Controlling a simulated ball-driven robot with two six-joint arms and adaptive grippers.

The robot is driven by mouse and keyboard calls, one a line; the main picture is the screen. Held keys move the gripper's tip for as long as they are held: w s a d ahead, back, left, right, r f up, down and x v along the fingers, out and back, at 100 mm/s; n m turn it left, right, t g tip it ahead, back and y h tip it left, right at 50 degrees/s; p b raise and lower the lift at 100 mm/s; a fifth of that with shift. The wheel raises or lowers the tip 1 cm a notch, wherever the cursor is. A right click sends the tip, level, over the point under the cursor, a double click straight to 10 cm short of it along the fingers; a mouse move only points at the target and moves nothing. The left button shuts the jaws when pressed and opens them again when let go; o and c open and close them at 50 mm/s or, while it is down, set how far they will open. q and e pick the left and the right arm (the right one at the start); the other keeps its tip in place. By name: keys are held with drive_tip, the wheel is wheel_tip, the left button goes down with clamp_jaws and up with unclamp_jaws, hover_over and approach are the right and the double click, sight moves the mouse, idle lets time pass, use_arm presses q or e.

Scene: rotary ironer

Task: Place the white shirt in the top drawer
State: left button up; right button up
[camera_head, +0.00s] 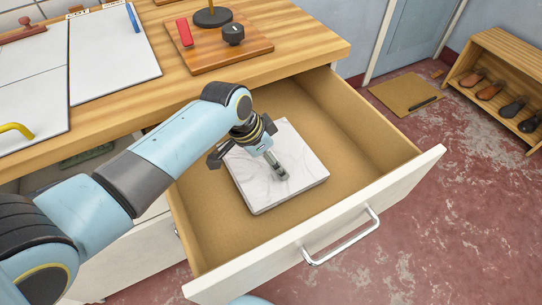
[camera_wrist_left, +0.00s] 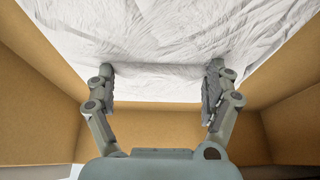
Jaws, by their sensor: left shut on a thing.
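The white shirt (camera_head: 274,166) is folded into a flat square. It lies inside the open top drawer (camera_head: 318,238), towards the middle, with bare drawer floor around it. My left gripper (camera_head: 280,174) reaches down into the drawer over the shirt, its fingers at the cloth. In the left wrist view the gripper (camera_wrist_left: 160,82) has its two fingers spread, tips against the shirt (camera_wrist_left: 180,35), holding it between them. Its grip on the cloth is partly hidden in the head view. My right gripper is not in view.
The wooden worktop (camera_head: 318,48) overhangs the drawer's back. On it are a wooden board (camera_head: 255,47) with a red item and dark knob, and white panels (camera_head: 110,55). The drawer front has a metal handle (camera_head: 342,238). A shoe rack (camera_head: 500,62) stands far right; the red floor between is mostly clear.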

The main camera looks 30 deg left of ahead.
use_arm(q)
drive_tip(key=shift+f, duration=0.15)
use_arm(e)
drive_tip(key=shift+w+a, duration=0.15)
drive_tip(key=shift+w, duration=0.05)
use_arm(q)
drive_tip(key=o, duration=0.9)
drive_tip(key=shift+o, duration=1)
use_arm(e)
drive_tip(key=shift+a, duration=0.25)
use_arm(q)
drive_tip(key=p+v, duration=0.2)
drive_tip(key=v, duration=1)
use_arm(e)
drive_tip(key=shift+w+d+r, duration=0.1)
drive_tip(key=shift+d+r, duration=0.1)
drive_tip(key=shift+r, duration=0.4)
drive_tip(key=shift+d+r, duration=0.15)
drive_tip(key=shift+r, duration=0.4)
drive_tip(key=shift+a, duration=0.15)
